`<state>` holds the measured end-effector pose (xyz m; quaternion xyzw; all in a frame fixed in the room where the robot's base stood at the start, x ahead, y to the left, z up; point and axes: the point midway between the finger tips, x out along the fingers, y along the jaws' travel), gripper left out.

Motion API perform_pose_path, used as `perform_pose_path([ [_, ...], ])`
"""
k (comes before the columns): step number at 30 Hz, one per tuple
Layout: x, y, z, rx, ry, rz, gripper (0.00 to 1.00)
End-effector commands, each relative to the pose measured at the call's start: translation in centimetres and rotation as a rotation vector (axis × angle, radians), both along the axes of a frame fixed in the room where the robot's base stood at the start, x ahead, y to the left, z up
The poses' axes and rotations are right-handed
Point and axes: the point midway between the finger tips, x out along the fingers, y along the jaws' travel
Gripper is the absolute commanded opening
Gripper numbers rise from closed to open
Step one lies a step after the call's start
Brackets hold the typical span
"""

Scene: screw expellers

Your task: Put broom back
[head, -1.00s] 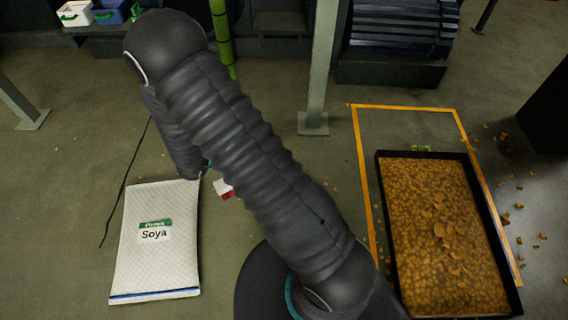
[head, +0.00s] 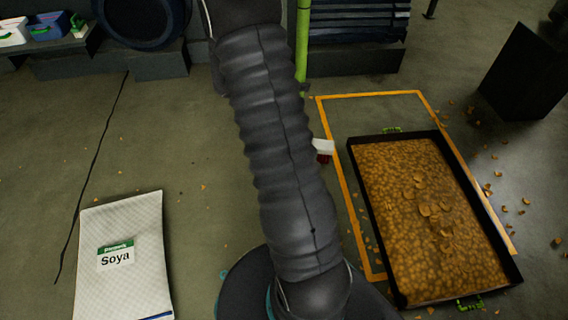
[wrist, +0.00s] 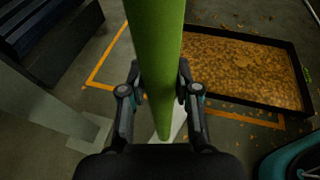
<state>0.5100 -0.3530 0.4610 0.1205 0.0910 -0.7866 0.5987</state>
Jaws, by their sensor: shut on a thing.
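The broom has a long green handle, whose upper part (head: 303,45) stands beside my arm in the head view. Its small white head with red below (head: 322,148) shows just right of my arm, low near the floor. In the wrist view the green handle (wrist: 155,45) runs between the two fingers of my gripper (wrist: 159,75), which is shut on it. Part of the white broom head (wrist: 178,124) shows below the handle. My arm hides the gripper and the middle of the handle in the head view.
A white Soya bag (head: 130,285) lies left. A grey post base (wrist: 95,135) stands left in the wrist view. Floor between bag and arm is clear.

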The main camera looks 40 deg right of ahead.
Motion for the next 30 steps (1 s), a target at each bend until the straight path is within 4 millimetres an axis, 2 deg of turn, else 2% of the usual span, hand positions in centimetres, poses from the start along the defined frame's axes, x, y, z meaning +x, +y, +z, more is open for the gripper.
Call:
perform_pose_path([
  [1,-0.8,-1.2,-0.2,-0.002,-0.003,-0.036,0.0],
  [3,-1.7,-2.3,0.0,-0.003,-0.003,-0.069,0.0],
  [8,-2.0,-3.3,-0.1,-0.001,0.0,-0.102,0.0],
  [11,-0.8,-3.0,-1.0,-0.002,0.0,-0.104,0.0],
  [24,7.1,-1.4,-5.8,-0.002,0.001,-0.102,0.0],
  [30,8.8,-1.1,-6.6,-0.003,0.0,-0.102,0.0],
])
